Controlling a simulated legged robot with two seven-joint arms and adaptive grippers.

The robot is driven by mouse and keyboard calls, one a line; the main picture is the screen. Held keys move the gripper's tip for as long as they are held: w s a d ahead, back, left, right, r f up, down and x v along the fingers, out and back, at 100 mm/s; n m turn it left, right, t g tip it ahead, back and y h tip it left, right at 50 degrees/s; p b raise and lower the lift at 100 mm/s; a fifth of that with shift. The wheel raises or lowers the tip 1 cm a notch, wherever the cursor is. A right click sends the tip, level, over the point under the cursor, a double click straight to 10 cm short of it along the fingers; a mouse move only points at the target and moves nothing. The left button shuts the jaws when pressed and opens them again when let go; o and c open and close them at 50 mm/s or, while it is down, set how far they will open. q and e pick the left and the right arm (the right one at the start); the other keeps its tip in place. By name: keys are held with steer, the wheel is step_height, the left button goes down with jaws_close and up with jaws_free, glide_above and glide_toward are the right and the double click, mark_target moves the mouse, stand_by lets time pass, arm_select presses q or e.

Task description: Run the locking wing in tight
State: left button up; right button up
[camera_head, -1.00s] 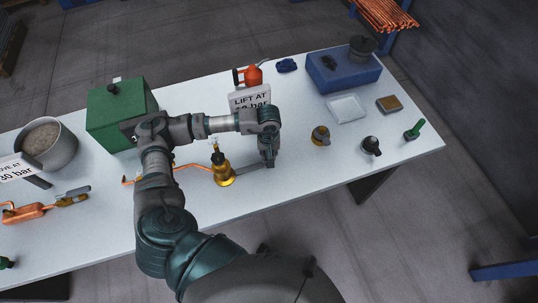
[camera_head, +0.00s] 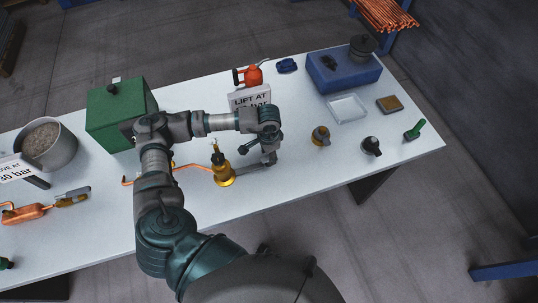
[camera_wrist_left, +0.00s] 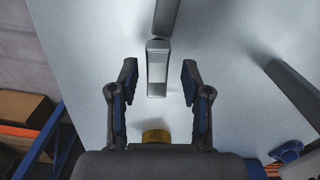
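The brass tube expander (camera_head: 223,174) stands upright on the white table, with a dark neck on top. A grey lever (camera_head: 256,166) runs from its base to the right, under my left gripper (camera_head: 268,145). In the left wrist view my left gripper (camera_wrist_left: 159,80) is open, fingers apart. A pale grey flat piece (camera_wrist_left: 157,72) lies between the fingers, with visible gaps on both sides. A dark bar (camera_wrist_left: 167,15) joins it at the top. A brass part (camera_wrist_left: 156,136) shows near the palm. I cannot tell which part is the locking wing. My right gripper is out of view.
A green box (camera_head: 118,115) and a grey pot (camera_head: 47,145) stand left. A brass-and-grey fitting (camera_head: 321,136), a dark knob (camera_head: 371,146) and a white tray (camera_head: 347,109) are at right.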

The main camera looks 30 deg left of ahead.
arm_select(q)
steer(key=shift+r, duration=0.1)
steer(key=shift+s+r+p, duration=0.1)
steer(key=shift+r+p, duration=0.45)
steer(key=shift+r, duration=1.15)
steer(key=shift+n, duration=0.9)
steer(key=shift+f, duration=0.1)
steer(key=shift+f+b, duration=1.8)
steer(key=shift+b, duration=0.2)
steer(key=shift+r, duration=0.1)
